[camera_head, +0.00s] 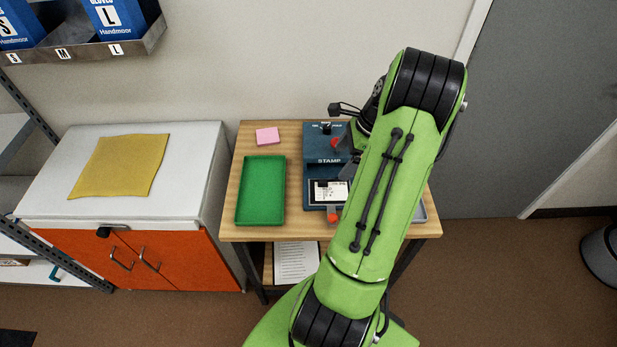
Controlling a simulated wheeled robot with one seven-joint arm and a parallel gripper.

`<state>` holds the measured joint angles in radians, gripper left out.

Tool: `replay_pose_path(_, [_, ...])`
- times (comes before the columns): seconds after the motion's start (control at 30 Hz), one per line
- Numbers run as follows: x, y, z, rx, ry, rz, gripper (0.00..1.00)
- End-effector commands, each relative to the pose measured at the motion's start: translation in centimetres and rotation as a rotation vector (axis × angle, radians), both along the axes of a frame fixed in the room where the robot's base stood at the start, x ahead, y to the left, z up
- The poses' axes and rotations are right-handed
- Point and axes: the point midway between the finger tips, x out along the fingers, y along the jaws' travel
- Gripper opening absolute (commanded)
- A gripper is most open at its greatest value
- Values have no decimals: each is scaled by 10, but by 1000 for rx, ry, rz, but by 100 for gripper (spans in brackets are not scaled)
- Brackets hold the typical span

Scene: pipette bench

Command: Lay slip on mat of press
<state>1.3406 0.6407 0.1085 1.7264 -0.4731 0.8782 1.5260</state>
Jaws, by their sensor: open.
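The press (316,145) is a blue unit marked STAMP on the wooden table, with a red part partly hidden by my arm. A white printed slip (326,196) with a black patch lies on the dark mat area at its front; my arm covers the right side, so I cannot tell whether it lies fully flat or inside the edges. My gripper (353,167) is mostly hidden behind my green arm; a dark grey part shows just above and right of the slip. I see nothing held in it, and contact with the slip cannot be made out.
A green tray (280,207) stands empty left of the press, with a pink pad (267,136) behind it. A grey tray edge (421,211) shows right of my arm. A white-topped cabinet (188,147) with a yellow cloth (119,166) stands left, beneath a shelf of glove boxes.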

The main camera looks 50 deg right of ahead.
Motion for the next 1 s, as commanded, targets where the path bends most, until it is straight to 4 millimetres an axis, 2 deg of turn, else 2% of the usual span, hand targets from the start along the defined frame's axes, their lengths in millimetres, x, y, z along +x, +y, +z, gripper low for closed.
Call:
replay_pose_path(0.07, [2, 1, 1, -4, -1, 9, 93])
replay_pose_path(0.17, [17, 20, 20, -63, -6, 129, 93])
replay_pose_path(0.27, [45, 70, 60, -197, -24, 417, 93])
replay_pose_path(0.3, [54, 96, 78, -261, -36, 557, 93])
replay_pose_path(0.37, [60, 136, 102, -357, -58, 769, 93])
replay_pose_path(0.4, [60, 164, 117, -422, -76, 915, 93])
replay_pose_path(0.47, [54, 206, 137, -523, -111, 1139, 93])
replay_pose_path(0.5, [45, 232, 148, -591, -139, 1289, 93])
replay_pose_path(0.6, [13, 287, 167, -763, -221, 1653, 93])
replay_pose_path(0.63, [2, 300, 170, -811, -248, 1752, 93])
replay_pose_path(0.7, [-21, 320, 172, -910, -306, 1952, 93])
replay_pose_path(0.8, [-45, 333, 170, -1010, -369, 2139, 93])
replay_pose_path(0.9, [-54, 337, 168, -1051, -396, 2220, 93])
replay_pose_path(1.0, [-55, 338, 168, -1054, -396, 2232, 93])
